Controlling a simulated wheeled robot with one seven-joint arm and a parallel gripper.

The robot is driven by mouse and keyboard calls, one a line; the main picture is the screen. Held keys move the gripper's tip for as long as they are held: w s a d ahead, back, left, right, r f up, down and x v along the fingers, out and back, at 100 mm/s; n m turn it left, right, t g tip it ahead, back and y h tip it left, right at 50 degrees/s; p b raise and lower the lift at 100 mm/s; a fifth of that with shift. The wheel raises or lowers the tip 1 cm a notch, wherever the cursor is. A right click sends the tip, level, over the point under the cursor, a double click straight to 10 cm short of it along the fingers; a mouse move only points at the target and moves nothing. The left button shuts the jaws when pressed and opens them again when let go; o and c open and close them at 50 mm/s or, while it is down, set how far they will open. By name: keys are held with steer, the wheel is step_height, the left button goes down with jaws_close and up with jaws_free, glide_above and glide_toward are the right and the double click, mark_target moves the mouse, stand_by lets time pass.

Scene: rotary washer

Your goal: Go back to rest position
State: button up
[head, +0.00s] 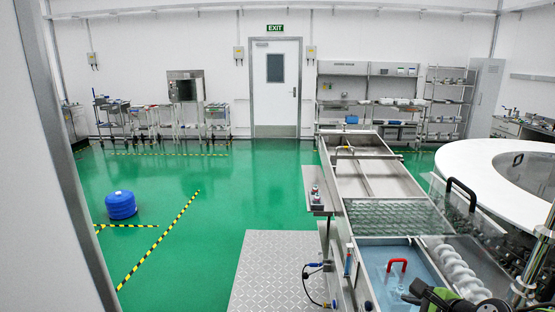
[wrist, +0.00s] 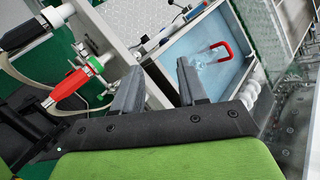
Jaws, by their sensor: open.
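My gripper (wrist: 155,88) is open and empty in the wrist view, its two grey fingers apart. Past the fingertips lies a blue water-filled basin (wrist: 188,47) of the washer with a red handle (wrist: 221,47) standing in it. In the head view, part of my arm shows at the lower right, beside the basin (head: 375,270) and the red handle (head: 397,264). The fingertips cannot be made out in the head view. My gripper touches neither the basin nor the red handle.
The long steel washer (head: 365,175) runs away from me, with a white screw (head: 457,270) on its right. A round white table (head: 462,160) stands at the right. A diamond-plate step (head: 270,275) is in front. Green floor (head: 200,190) is open at left, with a blue drum (head: 121,205).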

steer(key=s+a+n+g+h+b, duration=0.25)
steer(key=s+a+n+b, duration=0.25)
steer(key=s+a+n, duration=0.65)
steer(key=s+a+f+n+g+b, duration=0.1)
steer(key=s+a+f+n, duration=0.1)
steer(key=s+n, duration=0.8)
steer(key=shift+n+b, duration=0.4)
steer(key=shift+n, duration=0.35)
steer(key=shift+a, duration=0.1)
